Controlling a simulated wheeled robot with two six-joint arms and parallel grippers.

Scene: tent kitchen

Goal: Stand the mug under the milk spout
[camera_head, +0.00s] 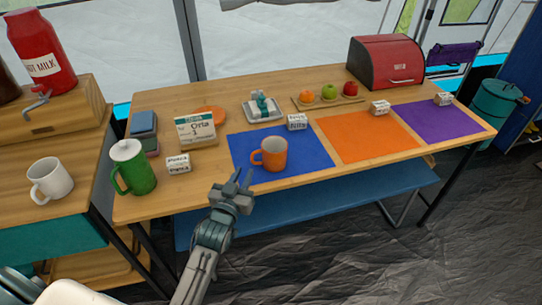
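A red milk bottle (42,58) labelled "HOT MILK" stands on a wooden stand (72,118) at the far left. Its grey spout (37,102) sticks out from the stand's front. A white mug (50,181) stands upright on the left counter, in front of the stand and apart from the spout. An orange mug (272,154) stands upright on the blue mat (310,157) on the table. My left gripper (243,177) is in front of the table's near edge, close to the orange mug. Its fingers are apart with nothing between them. My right gripper is not in view.
A green lidded jug (132,168) stands at the table's left end, between the white mug and my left gripper. Orange (368,137) and purple (436,119) mats are bare apart from cards.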

